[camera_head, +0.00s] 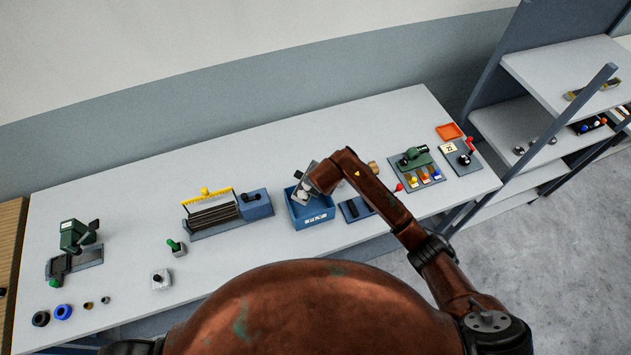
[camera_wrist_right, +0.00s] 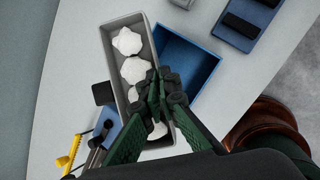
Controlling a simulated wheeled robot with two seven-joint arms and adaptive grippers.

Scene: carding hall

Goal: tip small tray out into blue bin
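The small tray is a long grey tray (camera_wrist_right: 109,62) in the right wrist view, with several white fluffy lumps (camera_wrist_right: 133,70) inside. My right gripper (camera_wrist_right: 160,84) has its green fingers together on the tray's side wall, and part of the tray is hidden behind them. The blue bin (camera_wrist_right: 190,62) lies beside and beyond the tray in this view. In the head view the blue bin (camera_head: 300,217) stands at the front of the table, with a white label. My right arm reaches over it from the right, and the gripper and tray are partly covered there. My left gripper is out of view.
A rack with a yellow-handled comb (camera_head: 207,192) stands left of the bin. A blue-grey plate (camera_head: 356,210) and a green device (camera_head: 414,157) are on the right.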

